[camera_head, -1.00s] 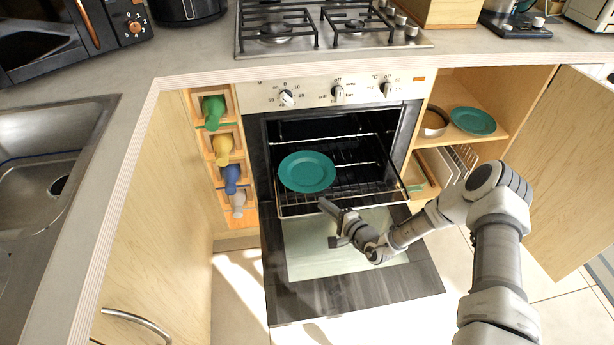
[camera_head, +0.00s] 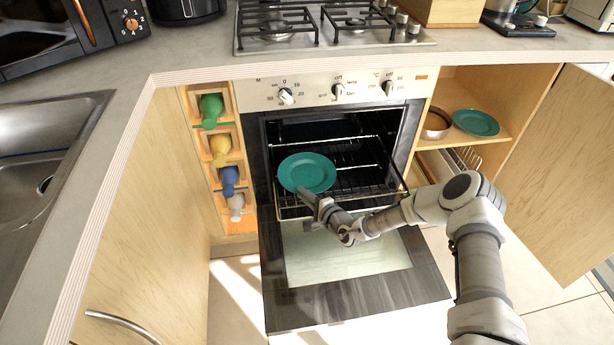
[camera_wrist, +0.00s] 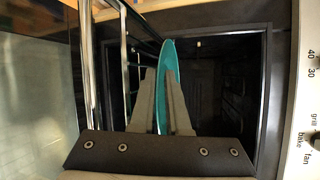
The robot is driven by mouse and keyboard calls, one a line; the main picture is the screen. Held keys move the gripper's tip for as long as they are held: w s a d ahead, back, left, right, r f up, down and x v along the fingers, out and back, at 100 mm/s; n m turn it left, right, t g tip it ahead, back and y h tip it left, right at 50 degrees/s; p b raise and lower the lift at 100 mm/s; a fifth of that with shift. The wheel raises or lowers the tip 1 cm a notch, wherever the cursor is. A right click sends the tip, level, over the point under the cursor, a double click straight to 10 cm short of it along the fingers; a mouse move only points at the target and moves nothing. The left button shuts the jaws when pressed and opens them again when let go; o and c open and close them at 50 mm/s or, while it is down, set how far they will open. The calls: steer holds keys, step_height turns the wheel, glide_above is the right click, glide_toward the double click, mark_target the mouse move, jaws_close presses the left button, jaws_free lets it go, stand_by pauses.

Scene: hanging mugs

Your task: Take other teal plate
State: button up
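A teal plate (camera_head: 307,172) lies on the rack inside the open oven. My gripper (camera_head: 316,203) is at the plate's near edge, low over the open oven door. In the wrist view the plate shows edge-on as a thin teal strip (camera_wrist: 168,55). It runs between my two fingers (camera_wrist: 161,85), which are close together with one on each side of the rim. They look shut on it. Another teal plate (camera_head: 476,122) lies on the cupboard shelf at right, apart from my gripper.
The oven door (camera_head: 350,270) is folded down below my arm. The wire rack (camera_head: 365,185) sticks out of the oven. A round pan (camera_head: 436,124) stands beside the shelf plate. The right cupboard door (camera_head: 560,175) stands open.

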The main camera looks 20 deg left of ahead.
jaws_close()
steer(key=shift+r, duration=0.1)
stand_by(1.3)
